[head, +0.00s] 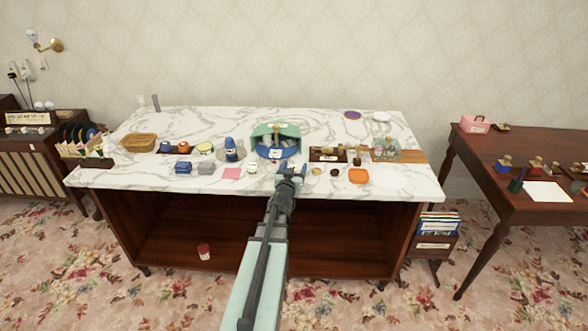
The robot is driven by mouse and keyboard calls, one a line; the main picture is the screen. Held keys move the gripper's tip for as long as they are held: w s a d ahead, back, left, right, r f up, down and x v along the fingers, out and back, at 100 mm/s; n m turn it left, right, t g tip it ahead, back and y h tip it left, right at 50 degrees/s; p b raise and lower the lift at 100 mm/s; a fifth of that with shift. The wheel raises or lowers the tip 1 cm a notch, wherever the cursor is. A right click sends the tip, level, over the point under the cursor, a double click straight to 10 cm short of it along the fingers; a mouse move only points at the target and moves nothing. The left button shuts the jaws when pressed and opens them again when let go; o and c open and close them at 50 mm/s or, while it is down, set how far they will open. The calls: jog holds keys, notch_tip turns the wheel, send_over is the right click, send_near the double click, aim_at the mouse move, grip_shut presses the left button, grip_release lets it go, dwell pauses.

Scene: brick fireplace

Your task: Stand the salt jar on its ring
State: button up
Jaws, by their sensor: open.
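My gripper (291,170) is over the front middle of the marble table top (130,178), just in front of a green holder with a blue base (276,145). It is open, and nothing shows held in it; the fingers are small and dark here. No label marks the salt jar for certain. A small white jar (252,170) stands just left of my gripper, and a white jar with red (204,251) is low down in the table's open underside. The ring cannot be made out for sure; small dark round pieces (334,172) lie right of my gripper.
An orange dish (358,176) and a brown tray (327,155) are to the right.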

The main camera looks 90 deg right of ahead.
jog(key=shift+w+a, duration=0.2)
jog(key=shift+a, duration=1.05)
jog(key=shift+w+a, duration=0.2)
jog(key=shift+a, duration=1.05)
jog(key=shift+w+a, duration=0.2)
jog(key=shift+a, duration=1.05)
